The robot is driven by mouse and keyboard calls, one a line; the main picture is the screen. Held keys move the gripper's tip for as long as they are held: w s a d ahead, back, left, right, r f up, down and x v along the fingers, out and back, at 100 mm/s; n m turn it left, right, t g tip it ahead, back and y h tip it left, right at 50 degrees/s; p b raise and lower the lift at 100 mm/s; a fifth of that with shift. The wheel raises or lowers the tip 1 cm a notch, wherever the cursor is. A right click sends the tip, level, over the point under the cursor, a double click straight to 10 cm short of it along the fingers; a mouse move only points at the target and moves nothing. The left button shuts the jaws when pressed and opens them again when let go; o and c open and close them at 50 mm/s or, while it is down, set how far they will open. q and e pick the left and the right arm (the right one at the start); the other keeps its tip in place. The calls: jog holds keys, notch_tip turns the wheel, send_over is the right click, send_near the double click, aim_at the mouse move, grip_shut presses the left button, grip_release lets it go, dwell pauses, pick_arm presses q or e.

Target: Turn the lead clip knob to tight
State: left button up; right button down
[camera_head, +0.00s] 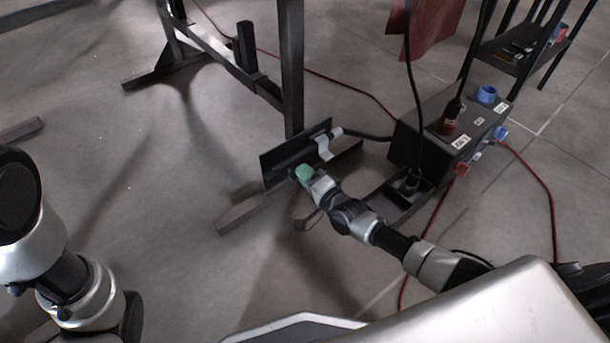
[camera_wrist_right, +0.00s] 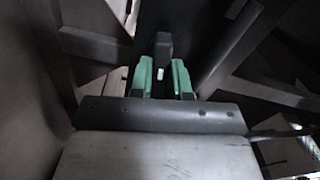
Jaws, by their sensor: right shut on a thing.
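My right gripper (camera_head: 303,173), with green fingertips, reaches a small dark plate (camera_head: 283,160) fixed low on a black stand. In the right wrist view the green fingers (camera_wrist_right: 161,80) are shut on a dark upright knob (camera_wrist_right: 162,46), one finger on each side. A small pale mark shows between the fingers. The knob is hidden behind the gripper in the head view, and its turn setting cannot be read. A pale grey clip (camera_head: 324,147) with a dark cable sits on the plate, to the right of my gripper. My left arm shows at the left, but its gripper does not.
A black box (camera_head: 447,131) with labels, a blue socket (camera_head: 486,94) and plugged cables stands right of the plate. Red cables (camera_head: 548,190) run over the floor. The stand's foot (camera_head: 237,215) lies below the plate.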

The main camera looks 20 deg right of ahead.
jog(key=shift+f+m+b, duration=0.2)
jog(key=shift+m+b, duration=0.2)
jog(key=shift+m, duration=0.7)
jog(key=c, duration=1.1)
grip_release()
jog(key=p+v, duration=0.5)
jog(key=v, duration=0.6)
jog(key=shift+p, duration=0.3)
